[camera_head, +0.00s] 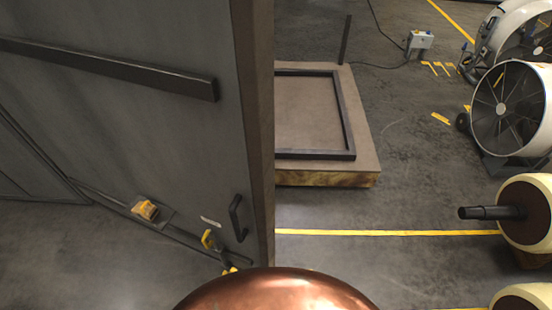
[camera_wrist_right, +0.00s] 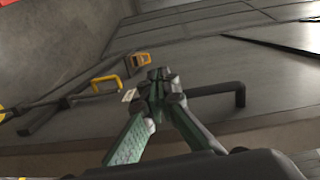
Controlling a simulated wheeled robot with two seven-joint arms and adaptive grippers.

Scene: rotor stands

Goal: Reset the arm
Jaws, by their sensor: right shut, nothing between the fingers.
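My right gripper (camera_wrist_right: 160,82) shows in the right wrist view with its two green and dark fingers drawn together at the tips. It is shut with nothing between the fingers. Past the fingertips is a dark bar handle (camera_wrist_right: 222,92) on a grey door panel. The same handle (camera_head: 237,218) shows in the head view, low on the large grey door (camera_head: 130,120). From this angle I cannot tell whether the fingers touch the handle. Neither gripper shows in the head view, and my left gripper is not in view.
A yellow latch (camera_head: 209,240) and a yellow block (camera_head: 146,209) sit low on the door. Right of the door edge stand a low framed platform (camera_head: 325,178), round fans (camera_head: 508,108) and a cream rotor (camera_head: 525,212).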

